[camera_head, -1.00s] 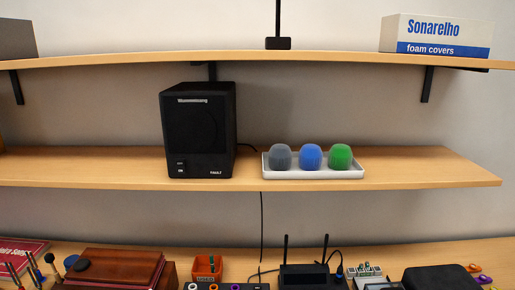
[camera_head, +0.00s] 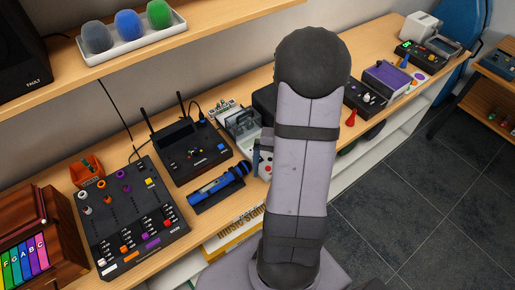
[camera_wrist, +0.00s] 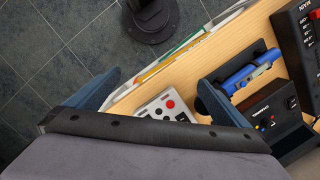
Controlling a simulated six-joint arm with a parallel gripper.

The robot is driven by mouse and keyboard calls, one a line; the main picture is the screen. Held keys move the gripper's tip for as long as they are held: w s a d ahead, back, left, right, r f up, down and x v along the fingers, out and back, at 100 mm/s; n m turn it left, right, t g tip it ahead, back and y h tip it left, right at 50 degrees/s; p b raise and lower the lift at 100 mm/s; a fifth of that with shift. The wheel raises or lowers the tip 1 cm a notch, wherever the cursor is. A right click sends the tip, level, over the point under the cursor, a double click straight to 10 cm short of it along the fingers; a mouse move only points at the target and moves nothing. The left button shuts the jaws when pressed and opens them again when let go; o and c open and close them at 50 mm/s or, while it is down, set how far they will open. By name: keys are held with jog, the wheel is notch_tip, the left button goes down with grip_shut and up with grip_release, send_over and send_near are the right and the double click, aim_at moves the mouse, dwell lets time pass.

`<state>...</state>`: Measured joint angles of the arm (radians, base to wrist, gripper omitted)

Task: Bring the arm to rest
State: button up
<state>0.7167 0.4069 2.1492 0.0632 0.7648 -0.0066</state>
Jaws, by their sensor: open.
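My gripper (camera_wrist: 160,82) is open in the wrist view, its two dark blue fingers wide apart with nothing between them. Below it are the light wooden desk (camera_wrist: 185,60) and a white device with a red button (camera_wrist: 165,110). In the head view my arm (camera_head: 305,160) stands folded upright in front of the desk, its dark rounded joint at the top. It hides part of the desk behind it, and the gripper is mostly hidden there.
A blue microphone (camera_head: 217,187) lies in a dark holder beside my arm; it also shows in the wrist view (camera_wrist: 250,75). A black mixer (camera_head: 130,215) and a black router-like device (camera_head: 190,150) stand left. Dark tiled floor (camera_head: 420,200) is clear at right.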

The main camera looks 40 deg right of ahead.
jog(key=w+d+r, duration=0.2)
jog(key=w+d, duration=0.2)
jog(key=d, duration=0.3)
jog(key=w+d+r+n+t+y, duration=0.1)
jog(key=w+r+n+t+y, duration=0.1)
jog(key=w+r+n, duration=0.5)
jog(key=shift+r+n, duration=0.65)
jog(key=shift+n, duration=0.15)
jog(key=b+x, duration=0.8)
jog(key=x, duration=0.2)
jog(key=shift+r, duration=0.1)
